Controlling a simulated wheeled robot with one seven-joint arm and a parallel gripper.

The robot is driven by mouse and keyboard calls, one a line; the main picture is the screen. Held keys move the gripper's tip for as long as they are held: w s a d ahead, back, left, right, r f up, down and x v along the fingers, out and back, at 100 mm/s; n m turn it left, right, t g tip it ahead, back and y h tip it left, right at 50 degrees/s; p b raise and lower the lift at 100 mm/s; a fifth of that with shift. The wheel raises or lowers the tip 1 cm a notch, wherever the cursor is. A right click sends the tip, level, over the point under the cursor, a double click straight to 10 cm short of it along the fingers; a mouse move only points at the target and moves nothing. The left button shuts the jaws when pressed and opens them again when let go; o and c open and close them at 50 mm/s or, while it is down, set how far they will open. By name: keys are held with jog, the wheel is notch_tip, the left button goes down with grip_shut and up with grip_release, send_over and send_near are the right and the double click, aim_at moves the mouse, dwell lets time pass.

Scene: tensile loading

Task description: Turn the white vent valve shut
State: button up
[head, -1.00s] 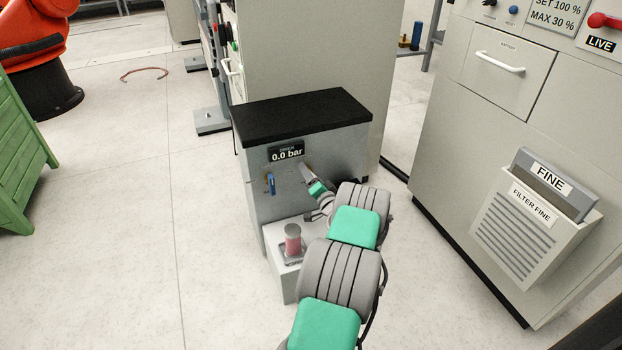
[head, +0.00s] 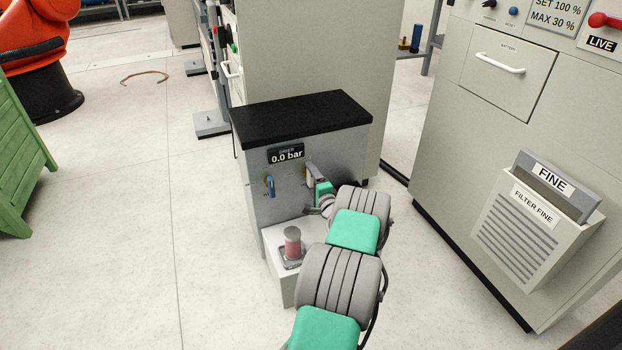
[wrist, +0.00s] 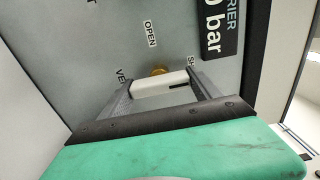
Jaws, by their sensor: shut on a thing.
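The white vent valve handle (wrist: 160,87) is between the two fingers of my gripper (wrist: 163,91) in the wrist view. My gripper is shut on it. A brass stem (wrist: 160,70) shows just behind the handle. The handle lies across the picture, its right end near a partly hidden label starting "S" (wrist: 192,61). The "OPEN" label (wrist: 150,33) is above the stem, and the "VE" label (wrist: 124,75) is partly covered by the left finger. In the head view my gripper (head: 311,180) is at the front of the grey cabinet (head: 275,205), right of the blue valve handle (head: 269,186).
The display (head: 286,154) above the valves reads 0.0 bar. A reddish cylinder (head: 292,242) stands on the low white step (head: 275,262) below, close to my arm. A large cabinet (head: 460,190) with a filter box stands to the right.

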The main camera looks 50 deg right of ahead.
dwell(0.3)
jog(key=o, duration=1.4)
jog(key=p+v, duration=0.2)
jog(key=v, duration=0.5)
jog(key=shift+s+a, duration=0.2)
jog(key=shift+s, duration=0.15)
